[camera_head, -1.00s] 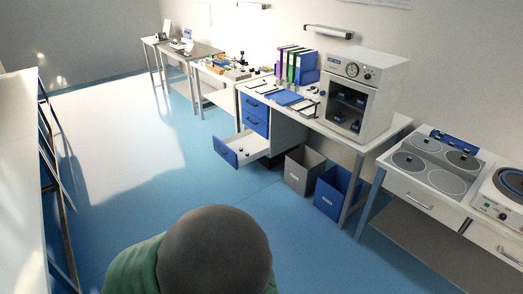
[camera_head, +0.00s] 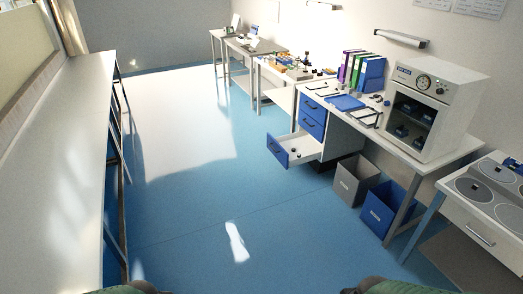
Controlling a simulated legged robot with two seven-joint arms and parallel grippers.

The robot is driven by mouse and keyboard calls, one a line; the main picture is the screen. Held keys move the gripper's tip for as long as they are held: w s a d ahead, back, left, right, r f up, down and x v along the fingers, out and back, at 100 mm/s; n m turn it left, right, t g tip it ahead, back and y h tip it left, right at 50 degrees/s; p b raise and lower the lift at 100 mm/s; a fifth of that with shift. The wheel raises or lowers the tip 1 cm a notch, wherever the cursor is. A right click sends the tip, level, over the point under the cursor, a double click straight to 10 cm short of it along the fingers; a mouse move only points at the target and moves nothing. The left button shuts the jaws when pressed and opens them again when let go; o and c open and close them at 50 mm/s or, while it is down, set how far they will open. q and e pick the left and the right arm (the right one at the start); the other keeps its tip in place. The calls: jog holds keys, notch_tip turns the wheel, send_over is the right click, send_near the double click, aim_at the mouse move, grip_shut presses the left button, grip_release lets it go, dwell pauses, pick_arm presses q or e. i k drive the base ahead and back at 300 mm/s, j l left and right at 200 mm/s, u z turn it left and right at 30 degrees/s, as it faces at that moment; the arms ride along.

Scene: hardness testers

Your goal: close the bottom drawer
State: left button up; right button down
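The bottom drawer (camera_head: 291,151) is pulled out from the blue-fronted cabinet under the workbench, in the middle right of the head view. Its front is blue with a dark handle, and its white inside shows a few small dark objects. The two drawers above it, the middle drawer (camera_head: 312,127) and the top drawer (camera_head: 313,108), are shut. Neither of my grippers shows in the view.
A grey bin (camera_head: 353,181) and a blue bin (camera_head: 384,211) stand on the floor right of the drawer. A long white table (camera_head: 62,170) runs along the left. The blue floor (camera_head: 200,215) between is clear. An oven-like cabinet (camera_head: 428,115) stands on the bench.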

aim_at(309, 149)
jog(key=i, duration=2.65)
jog(key=i+z, duration=0.15)
jog(key=i, duration=0.55)
jog(key=i+j+z, duration=0.1)
jog(key=i, duration=0.55)
jog(key=i+j+z, duration=0.15)
jog(key=i, duration=0.55)
